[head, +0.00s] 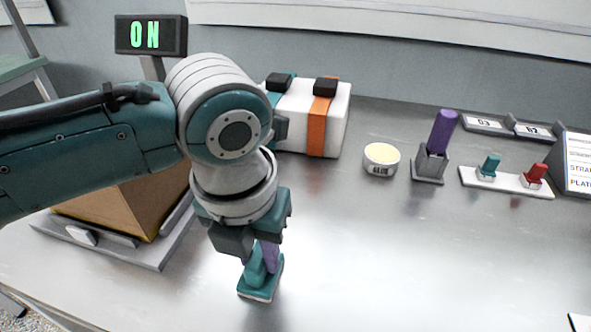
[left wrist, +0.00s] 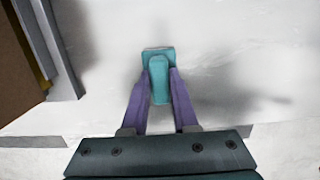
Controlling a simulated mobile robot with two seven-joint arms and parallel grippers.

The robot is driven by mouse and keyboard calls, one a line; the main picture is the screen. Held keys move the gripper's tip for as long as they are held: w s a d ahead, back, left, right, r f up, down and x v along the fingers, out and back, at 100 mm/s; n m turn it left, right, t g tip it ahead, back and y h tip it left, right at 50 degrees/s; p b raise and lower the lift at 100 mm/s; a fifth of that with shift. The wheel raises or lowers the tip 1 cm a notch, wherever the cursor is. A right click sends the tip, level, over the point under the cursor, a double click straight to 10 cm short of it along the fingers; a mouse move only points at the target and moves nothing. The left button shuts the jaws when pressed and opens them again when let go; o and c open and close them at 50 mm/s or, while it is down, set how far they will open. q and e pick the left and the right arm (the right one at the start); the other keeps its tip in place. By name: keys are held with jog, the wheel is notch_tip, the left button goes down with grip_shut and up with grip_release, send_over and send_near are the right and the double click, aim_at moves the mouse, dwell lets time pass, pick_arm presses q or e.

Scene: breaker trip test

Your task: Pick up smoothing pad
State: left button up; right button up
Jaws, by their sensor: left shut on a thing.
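The smoothing pad (head: 259,290) is a small teal block with a raised teal grip and a pale underside edge. It is low over the front middle of the table in the head view, and I cannot tell whether it touches the surface. My left gripper (head: 262,258) points down and is shut on the pad's grip. In the left wrist view the pad (left wrist: 158,52) shows with its grip between the two purple fingers of my left gripper (left wrist: 160,88). My right gripper is in neither view.
A brown box (head: 140,205) on a grey platform (head: 110,245) stands left, beside an ON display (head: 151,35). Behind are a white box (head: 338,118) with an orange strap, a round tub (head: 381,160), a purple-handled item (head: 442,130) and a white strip (head: 510,185).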

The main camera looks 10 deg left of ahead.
pick_arm(q)
grip_shut()
jog(key=shift+r, duration=0.1)
